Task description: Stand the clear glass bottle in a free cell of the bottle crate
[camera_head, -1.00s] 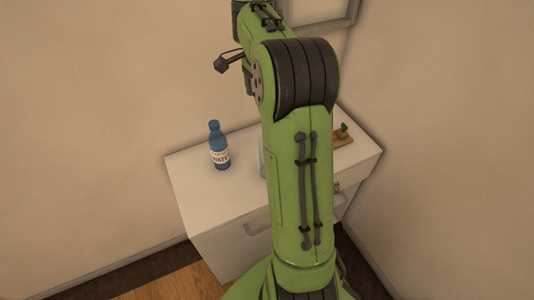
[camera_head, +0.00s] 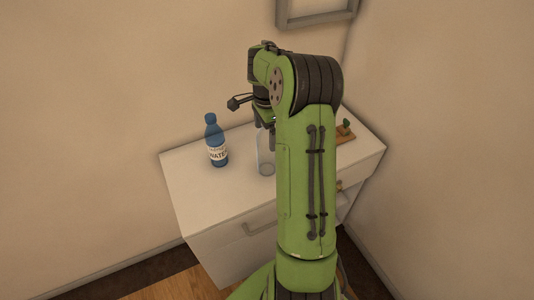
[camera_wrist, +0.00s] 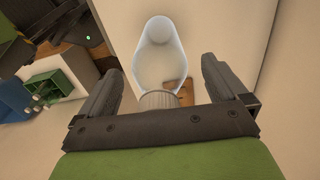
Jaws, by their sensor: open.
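The clear glass bottle (camera_head: 265,162) stands upright on the white cabinet top, partly hidden behind my arm in the head view. In the wrist view the bottle (camera_wrist: 160,50) shows from above, between and beyond my two fingers. My gripper (camera_wrist: 162,68) is open, with a finger on either side of the bottle's outline. In the head view my gripper (camera_head: 266,128) is just above the bottle, mostly hidden by my arm. A small green box with divisions (camera_wrist: 48,88) at the left of the wrist view looks like the bottle crate. Its cells are too small to read.
A blue water bottle (camera_head: 216,142) stands on the white cabinet top (camera_head: 200,185), left of the clear bottle. A wooden board (camera_head: 346,137) with a small green thing lies at the right rear. Walls close the back and right. A picture frame (camera_head: 318,14) hangs above.

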